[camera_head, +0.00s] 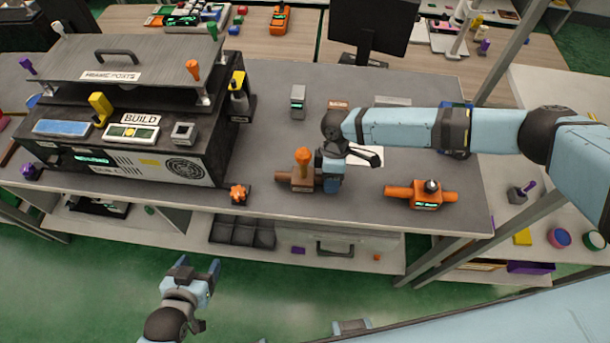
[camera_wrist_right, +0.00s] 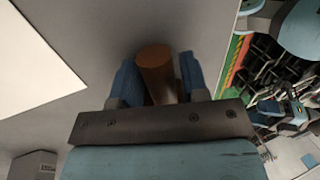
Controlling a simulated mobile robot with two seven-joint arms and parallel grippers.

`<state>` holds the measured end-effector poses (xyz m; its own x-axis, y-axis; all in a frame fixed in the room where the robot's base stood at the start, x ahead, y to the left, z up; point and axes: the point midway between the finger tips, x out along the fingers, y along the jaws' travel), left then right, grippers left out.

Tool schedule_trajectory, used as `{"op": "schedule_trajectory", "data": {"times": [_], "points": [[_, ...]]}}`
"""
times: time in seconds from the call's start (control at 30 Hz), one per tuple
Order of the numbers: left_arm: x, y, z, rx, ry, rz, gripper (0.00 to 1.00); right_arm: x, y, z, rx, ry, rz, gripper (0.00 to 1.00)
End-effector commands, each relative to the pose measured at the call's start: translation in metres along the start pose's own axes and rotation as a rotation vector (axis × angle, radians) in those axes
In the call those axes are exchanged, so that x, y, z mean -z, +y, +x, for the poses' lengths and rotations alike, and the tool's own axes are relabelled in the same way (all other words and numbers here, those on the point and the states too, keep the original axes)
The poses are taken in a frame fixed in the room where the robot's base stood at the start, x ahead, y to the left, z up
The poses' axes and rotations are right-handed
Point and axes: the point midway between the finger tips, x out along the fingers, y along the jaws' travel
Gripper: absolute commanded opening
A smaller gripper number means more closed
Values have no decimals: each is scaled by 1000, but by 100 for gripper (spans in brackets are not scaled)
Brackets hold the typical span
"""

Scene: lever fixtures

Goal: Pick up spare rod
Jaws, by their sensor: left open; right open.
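A brown cylinder (camera_wrist_right: 155,66) lies between the spread blue fingers of my right gripper (camera_wrist_right: 160,85) in the right wrist view, with a gap beside the fingers. In the head view, my right gripper (camera_head: 332,178) points down over the table, right beside a brown fixture (camera_head: 297,180) with an orange knob. I cannot tell whether the cylinder is the spare rod or part of that fixture. My left gripper (camera_head: 203,272) is open and empty, low in front of the table.
A grey box (camera_head: 297,100) stands behind. The large build station (camera_head: 150,165) fills the left of the table. A small orange knob (camera_head: 238,193) sits near the front edge.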

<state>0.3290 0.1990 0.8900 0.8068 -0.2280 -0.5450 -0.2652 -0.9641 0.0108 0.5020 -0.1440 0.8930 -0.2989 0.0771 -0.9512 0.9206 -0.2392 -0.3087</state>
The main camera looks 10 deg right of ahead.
Motion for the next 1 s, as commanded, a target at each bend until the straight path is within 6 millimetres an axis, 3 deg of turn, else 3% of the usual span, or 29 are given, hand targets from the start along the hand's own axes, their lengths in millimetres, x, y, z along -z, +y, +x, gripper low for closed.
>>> {"op": "schedule_trajectory", "data": {"times": [0.07,0.23,0.27,0.57,0.73,0.87,1.0], "points": [[-1,0,0,0,-2,0,69,0,0,0,0,0,0,41],[-3,1,0,-2,-6,-1,69,0,0,0,0,0,0,2],[-3,1,0,-2,-6,-1,69,0,0,0,0,0,0,0],[-3,2,0,-3,-7,-2,69,0,0,-3,-1,1,0,0],[-4,2,1,-4,-7,-2,69,0,-4,-16,-1,2,-2,0],[-7,2,3,-4,-7,-2,69,0,-12,-40,-3,4,-2,0],[-10,3,5,-6,-8,-3,69,0,-24,-80,-4,4,-3,0]]}}
